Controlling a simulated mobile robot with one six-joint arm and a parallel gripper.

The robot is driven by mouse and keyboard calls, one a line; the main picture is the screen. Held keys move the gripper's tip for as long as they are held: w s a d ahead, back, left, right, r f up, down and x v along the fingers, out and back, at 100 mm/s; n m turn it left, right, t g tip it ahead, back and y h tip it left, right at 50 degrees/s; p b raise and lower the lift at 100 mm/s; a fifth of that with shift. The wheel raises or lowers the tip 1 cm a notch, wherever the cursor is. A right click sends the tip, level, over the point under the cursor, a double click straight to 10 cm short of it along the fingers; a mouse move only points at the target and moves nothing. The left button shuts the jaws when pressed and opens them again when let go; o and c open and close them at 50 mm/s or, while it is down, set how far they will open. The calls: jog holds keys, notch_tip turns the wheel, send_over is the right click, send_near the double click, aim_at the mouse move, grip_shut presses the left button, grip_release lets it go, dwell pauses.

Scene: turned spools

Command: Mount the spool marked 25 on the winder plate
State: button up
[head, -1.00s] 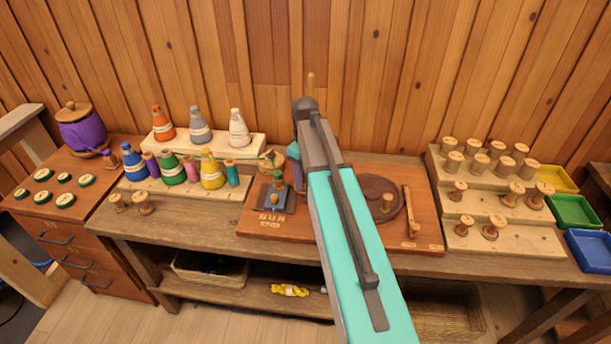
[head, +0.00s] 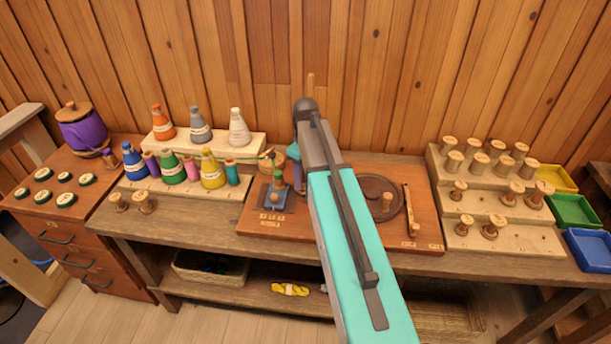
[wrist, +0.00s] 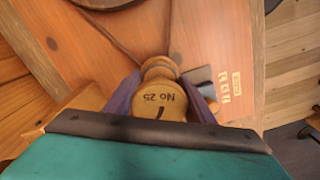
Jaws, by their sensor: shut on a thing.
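The spool marked No 25 (wrist: 160,104) is wooden, with its marked end facing the wrist camera. My gripper (wrist: 163,90) is shut on it, with a purple finger on each side. In the head view my arm hides the spool and most of the gripper; a bit of purple finger (head: 298,176) shows left of the arm. The winder plate (head: 375,193) is a dark round disc on the reddish board, right of my arm, with a wooden peg or spool standing on it. Part of a dark round edge shows at the top of the wrist view; I cannot tell whether it is the plate.
A stepped rack (head: 490,205) with several wooden spools stands at the right, beside yellow, green and blue trays (head: 573,213). Coloured thread cones (head: 212,170) stand on a stepped stand at the left. A small blue-grey device (head: 276,196) and a wooden lever (head: 410,210) are on the board.

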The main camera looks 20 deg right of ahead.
jog(key=shift+f, duration=0.4)
jog(key=o, duration=0.8)
jog(key=shift+r, duration=0.1)
jog(key=shift+r+p, duration=3.4)
jog(key=shift+r, duration=2.05)
jog(key=shift+s, duration=0.1)
